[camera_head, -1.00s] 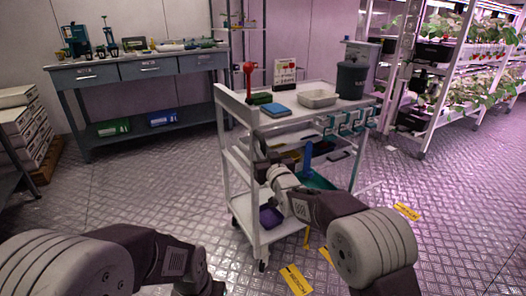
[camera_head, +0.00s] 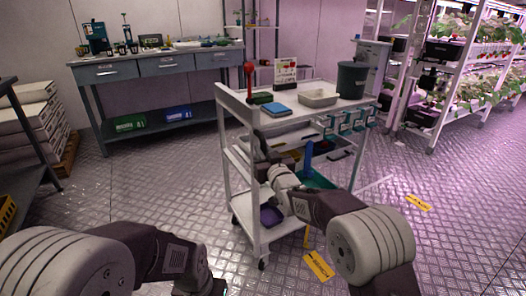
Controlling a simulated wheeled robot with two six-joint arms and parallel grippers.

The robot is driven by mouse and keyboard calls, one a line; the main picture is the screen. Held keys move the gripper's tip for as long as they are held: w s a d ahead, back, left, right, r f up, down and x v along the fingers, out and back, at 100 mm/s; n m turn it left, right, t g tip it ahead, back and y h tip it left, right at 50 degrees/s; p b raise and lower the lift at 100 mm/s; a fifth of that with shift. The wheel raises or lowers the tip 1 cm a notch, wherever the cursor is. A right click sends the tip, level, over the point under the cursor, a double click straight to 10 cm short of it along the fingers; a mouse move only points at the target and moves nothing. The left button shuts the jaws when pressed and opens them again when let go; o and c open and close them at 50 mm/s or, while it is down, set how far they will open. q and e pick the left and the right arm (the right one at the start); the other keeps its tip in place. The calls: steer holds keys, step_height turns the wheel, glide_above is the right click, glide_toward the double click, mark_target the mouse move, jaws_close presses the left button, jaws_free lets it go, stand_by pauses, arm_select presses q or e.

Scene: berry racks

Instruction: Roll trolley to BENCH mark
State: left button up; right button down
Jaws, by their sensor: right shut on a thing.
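The white trolley (camera_head: 232,215) stands upright on its casters in front of me, with a top tray and lower shelves. My right gripper (camera_head: 262,150) is at the trolley's near left end, shut on its frame; the fingers are partly hidden and small. My left arm comes in at the bottom left, clear of the trolley, and its fingers are out of frame. A yellow floor label (camera_head: 318,265) lies just right of the trolley's near corner. Another yellow label (camera_head: 418,202) lies farther right. Their lettering is too small to read surely.
A grey workbench (camera_head: 150,68) with drawers and tools stands at the back left. Plant racks (camera_head: 450,90) line the right. The trolley carries a dark bin (camera_head: 352,80) and a tray (camera_head: 318,98). Open floor lies left of the trolley.

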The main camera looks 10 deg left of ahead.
steer(key=shift+s+a, duration=0.15)
steer(key=shift+a, duration=0.05)
stand_by(0.3)
steer(key=c, duration=1.3)
jaws_free()
steer(key=p+v, duration=0.2)
steer(key=v, duration=0.7)
steer(key=shift+d, duration=0.1)
